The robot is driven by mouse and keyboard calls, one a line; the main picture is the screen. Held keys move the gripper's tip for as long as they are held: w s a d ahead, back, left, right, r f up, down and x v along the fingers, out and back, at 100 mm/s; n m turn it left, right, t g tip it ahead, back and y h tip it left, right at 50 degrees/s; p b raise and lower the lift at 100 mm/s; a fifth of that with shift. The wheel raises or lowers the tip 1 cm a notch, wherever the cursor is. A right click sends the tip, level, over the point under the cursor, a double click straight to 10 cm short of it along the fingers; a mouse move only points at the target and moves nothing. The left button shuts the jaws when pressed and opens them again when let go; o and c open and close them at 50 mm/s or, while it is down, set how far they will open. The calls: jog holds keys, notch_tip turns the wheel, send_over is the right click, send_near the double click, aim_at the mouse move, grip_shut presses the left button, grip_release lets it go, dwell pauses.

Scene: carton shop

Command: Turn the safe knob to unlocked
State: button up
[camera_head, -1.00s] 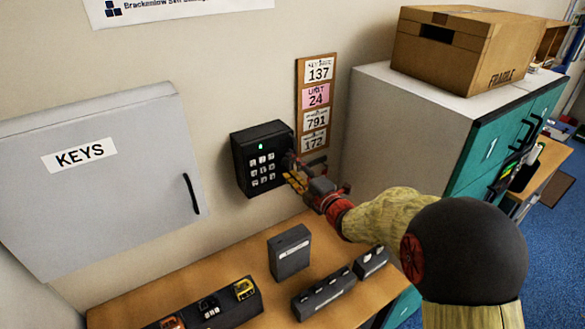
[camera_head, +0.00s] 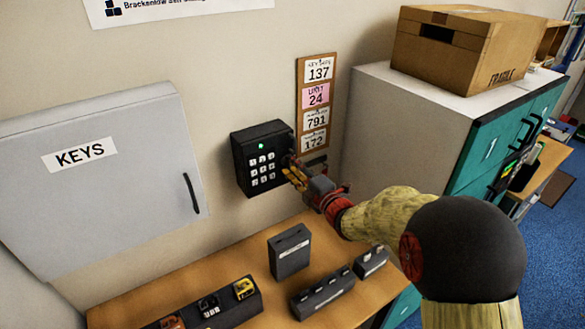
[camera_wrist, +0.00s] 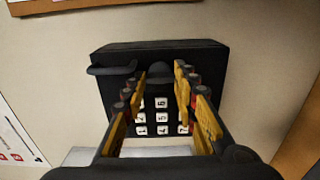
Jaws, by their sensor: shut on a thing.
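The safe (camera_head: 252,153) is a black box on the wall with white keys and a lit green light on its face. It also shows in the wrist view (camera_wrist: 215,62). My gripper (camera_head: 291,170) is at the safe's right side in the head view, where its fingers hide the knob. In the wrist view, a dark rounded knob (camera_wrist: 158,73) sits between the fingertips of my gripper (camera_wrist: 160,80), at the edge of the keypad. The jaws are shut on it. A dark lever (camera_wrist: 112,70) sticks out beside it. I cannot read the knob's lock marking.
A grey KEYS cabinet (camera_head: 120,215) hangs left of the safe. A number board (camera_head: 315,132) is on the wall close to the right. Below, a wooden counter (camera_head: 232,273) carries a grey box (camera_head: 289,251) and dark holders. A teal-doored cabinet (camera_head: 490,150) stands right.

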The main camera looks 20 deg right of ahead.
jog(key=shift+f+m+b, duration=0.1)
jog(key=shift+m+b, duration=0.2)
jog(key=shift+b, duration=0.05)
jog(key=shift+c, duration=0.5)
jog(key=m+b, duration=0.2)
jog(key=shift+m, duration=0.4)
jog(key=m+b, duration=0.1)
jog(key=m, duration=0.9)
jog(key=shift+m, duration=0.4)
jog(key=shift+m+p, duration=0.3)
jog(key=shift+m, duration=1.4)
jog(key=o, duration=1.1)
jog(key=shift+o, duration=0.3)
